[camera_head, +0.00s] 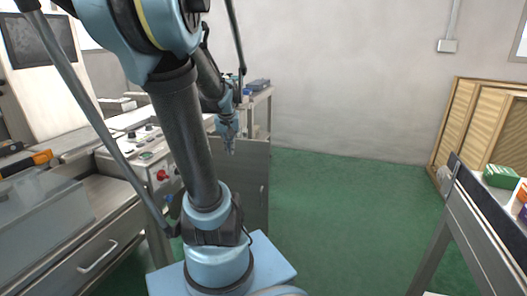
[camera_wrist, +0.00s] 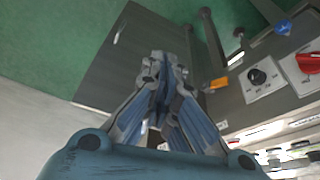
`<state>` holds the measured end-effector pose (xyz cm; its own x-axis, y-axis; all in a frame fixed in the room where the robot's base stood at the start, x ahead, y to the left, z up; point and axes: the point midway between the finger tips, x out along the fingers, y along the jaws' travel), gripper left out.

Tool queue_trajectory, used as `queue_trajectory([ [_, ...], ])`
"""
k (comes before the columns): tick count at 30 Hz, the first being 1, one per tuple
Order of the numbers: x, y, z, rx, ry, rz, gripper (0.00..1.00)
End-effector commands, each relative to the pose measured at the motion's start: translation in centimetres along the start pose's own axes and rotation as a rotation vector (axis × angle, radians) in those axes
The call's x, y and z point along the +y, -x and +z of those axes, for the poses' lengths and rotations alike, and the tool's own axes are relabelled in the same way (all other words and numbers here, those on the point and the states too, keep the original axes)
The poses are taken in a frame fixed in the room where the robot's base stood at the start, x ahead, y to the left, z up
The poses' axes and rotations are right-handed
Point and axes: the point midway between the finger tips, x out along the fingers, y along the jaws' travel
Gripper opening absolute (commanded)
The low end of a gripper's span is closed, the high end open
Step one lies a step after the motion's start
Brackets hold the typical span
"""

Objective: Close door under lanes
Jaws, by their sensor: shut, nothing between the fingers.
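The grey door (camera_head: 256,185) stands swung out from under the lanes (camera_head: 130,117), its flat face upright above the green floor. A thin handle shows near its right edge. In the wrist view the door (camera_wrist: 120,65) is a dark grey panel beyond the fingers, with a handle near its upper left edge. My gripper (camera_head: 229,148) hangs fingers down at the upper left of the door in the head view. In the wrist view my gripper's fingertips (camera_wrist: 160,66) are together and empty, overlapping the panel; I cannot tell whether they touch it.
A control panel with a red knob (camera_head: 161,175) is left of my arm; knobs (camera_wrist: 257,76) also show at the right in the wrist view. A drawer cabinet (camera_head: 85,255) stands at the left. A table (camera_head: 465,195) is at the right. The green floor (camera_head: 345,220) between is clear.

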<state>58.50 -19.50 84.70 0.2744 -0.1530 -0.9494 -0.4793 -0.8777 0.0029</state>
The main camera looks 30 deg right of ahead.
Motion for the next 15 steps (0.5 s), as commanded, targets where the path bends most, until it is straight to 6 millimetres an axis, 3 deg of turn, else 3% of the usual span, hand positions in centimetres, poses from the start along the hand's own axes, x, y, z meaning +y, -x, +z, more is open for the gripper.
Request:
queue_trajectory([
  [1, 1.7, -0.3, -1.6, 0.007, -0.038, 0.013, 0.0],
  [6, 6.8, -1.5, -5.8, 0.033, -0.14, 0.048, 0.0],
  [12, 11.4, -2.5, -8.6, 0.054, -0.217, 0.077, 0.0],
  [15, 12.5, -2.8, -9.1, 0.058, -0.235, 0.084, 0.0],
])
